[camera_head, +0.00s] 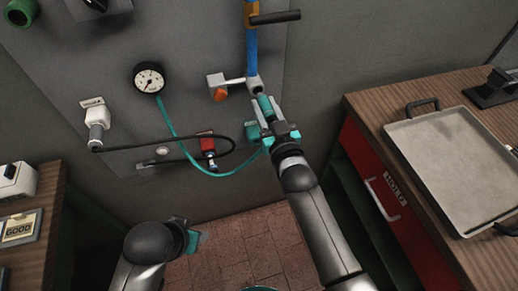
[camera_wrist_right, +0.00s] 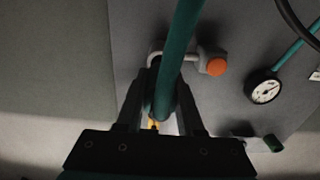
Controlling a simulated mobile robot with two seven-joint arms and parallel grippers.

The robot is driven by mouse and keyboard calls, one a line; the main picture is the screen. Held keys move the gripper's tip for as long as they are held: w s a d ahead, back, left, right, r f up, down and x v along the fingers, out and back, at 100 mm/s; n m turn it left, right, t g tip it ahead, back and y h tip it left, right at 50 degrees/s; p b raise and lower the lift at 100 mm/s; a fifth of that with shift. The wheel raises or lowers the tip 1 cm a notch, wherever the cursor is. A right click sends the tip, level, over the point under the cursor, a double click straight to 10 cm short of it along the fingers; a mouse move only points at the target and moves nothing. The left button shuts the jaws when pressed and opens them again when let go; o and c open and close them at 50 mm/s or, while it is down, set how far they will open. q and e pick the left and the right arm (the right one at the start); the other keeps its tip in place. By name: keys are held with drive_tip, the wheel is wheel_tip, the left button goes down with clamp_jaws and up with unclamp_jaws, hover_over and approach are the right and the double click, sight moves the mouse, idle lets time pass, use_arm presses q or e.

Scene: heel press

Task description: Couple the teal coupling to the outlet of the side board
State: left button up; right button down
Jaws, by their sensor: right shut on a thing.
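The teal coupling (camera_head: 265,104) is held in my right gripper (camera_head: 262,108), which is shut on it just below the outlet (camera_head: 254,84) at the lower end of the blue pipe. The coupling's tip is very close to the outlet; I cannot tell whether they touch. In the right wrist view the teal hose (camera_wrist_right: 182,50) runs down between the fingers (camera_wrist_right: 158,100), and the outlet is largely hidden behind it. The side board (camera_head: 190,55) carries the outlet. My left gripper (camera_head: 190,238) is low at the left, away from the board; its jaw opening is unclear.
The teal hose sags from a round gauge (camera_head: 149,77) toward my right gripper. An orange knob (camera_head: 219,94) sits left of the outlet. A black cable loops to a red fitting (camera_head: 207,145). A bench with a metal tray (camera_head: 445,160) stands right; another bench is left.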

drive_tip(key=shift+b+x, duration=0.6)
drive_tip(key=shift+x, duration=0.8)
drive_tip(key=shift+c, duration=2.3)
unclamp_jaws()
drive_tip(key=shift+f, duration=0.1)
drive_tip(key=p+v, duration=0.1)
drive_tip(key=v, duration=1.4)
